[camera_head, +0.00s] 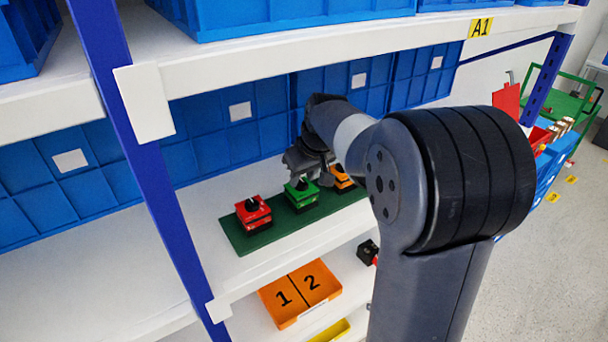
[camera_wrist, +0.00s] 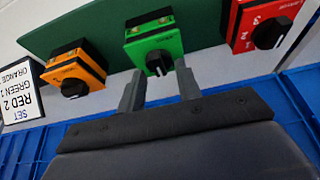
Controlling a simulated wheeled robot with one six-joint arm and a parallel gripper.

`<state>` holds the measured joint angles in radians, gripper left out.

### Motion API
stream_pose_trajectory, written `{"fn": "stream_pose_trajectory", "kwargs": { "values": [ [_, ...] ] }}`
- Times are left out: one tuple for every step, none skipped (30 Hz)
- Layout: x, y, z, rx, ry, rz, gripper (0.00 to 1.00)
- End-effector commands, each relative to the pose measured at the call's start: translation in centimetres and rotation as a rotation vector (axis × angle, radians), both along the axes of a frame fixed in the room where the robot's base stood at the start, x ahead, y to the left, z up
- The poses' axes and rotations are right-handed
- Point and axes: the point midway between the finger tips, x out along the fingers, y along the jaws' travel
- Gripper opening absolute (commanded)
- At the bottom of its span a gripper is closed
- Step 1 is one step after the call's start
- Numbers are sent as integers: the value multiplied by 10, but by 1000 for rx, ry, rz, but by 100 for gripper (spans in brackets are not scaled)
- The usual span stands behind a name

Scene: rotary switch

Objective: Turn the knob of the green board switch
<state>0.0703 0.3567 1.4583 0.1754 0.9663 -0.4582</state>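The green switch (camera_head: 301,195) sits between the red switch (camera_head: 253,213) and the orange switch (camera_head: 344,183) on a dark green board (camera_head: 236,238). In the wrist view the green switch (camera_wrist: 153,44) has a black knob (camera_wrist: 158,63). My gripper (camera_wrist: 160,82) is open and empty, its two grey fingers spread apart on either side of the line to that knob. The fingertips look close to the knob; I cannot tell whether they touch it. In the head view my gripper (camera_head: 307,165) is over the green switch and partly hides it.
In the wrist view the orange switch (camera_wrist: 75,75) and red switch (camera_wrist: 265,27) flank the green one. An upside-down sign (camera_wrist: 22,92) reads SET, RED 2, GREEN 1, ORANGE. Blue bins (camera_head: 225,125) stand behind the board. A shelf (camera_head: 250,55) runs above; an orange tray (camera_head: 300,293) is below.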

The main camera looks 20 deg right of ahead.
Motion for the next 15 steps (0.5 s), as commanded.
{"fn": "stream_pose_trajectory", "kwargs": {
  "values": [
    [0,0,0,0,0,0,33],
    [0,0,1,0,0,0,33],
    [-1,0,3,0,-1,0,33],
    [-2,-1,5,0,-1,0,33],
    [-3,-1,7,0,-1,0,33],
    [-4,-2,12,0,-3,0,33],
    [-6,-2,17,-1,-4,-1,33],
    [-8,-3,22,-1,-4,-1,33],
    [-11,-4,29,-1,-5,0,33],
    [-13,-5,36,-1,-7,0,33],
    [-16,-6,42,-1,-7,0,33],
    [-20,-7,50,-1,-7,-1,33],
    [-28,-10,46,0,-2,-3,33],
    [-33,-12,45,0,-2,-4,33],
    [-41,-14,45,0,-2,-4,33]
  ]
}}
